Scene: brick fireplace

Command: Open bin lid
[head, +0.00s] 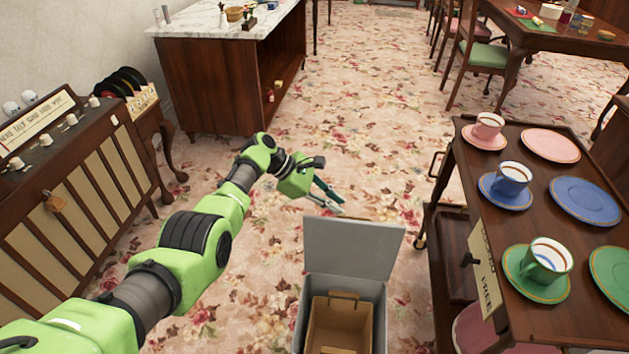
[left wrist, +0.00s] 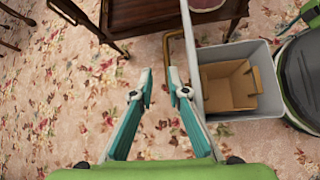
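The grey bin (head: 381,308) stands on the floor at the bottom middle of the head view. Its grey lid (head: 350,248) stands raised, roughly upright, at the far side of the opening. A brown cardboard box (head: 318,322) sits inside the bin. The left wrist view shows the bin (left wrist: 262,50), the box (left wrist: 232,85) and the lid edge-on (left wrist: 192,50), with a brown handle (left wrist: 168,48) on its outer side. My left gripper (head: 334,194) is beyond the lid, open and empty; in the wrist view its fingertips (left wrist: 160,88) are apart, the right one close to the lid. My right gripper is out of view.
A dark wooden trolley (head: 463,178) with cups and plates stands right of the bin. A cabinet with cloth panels (head: 75,215) and a marble-topped counter (head: 217,84) stand on the left. Patterned carpet (head: 380,130) beyond the bin is clear.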

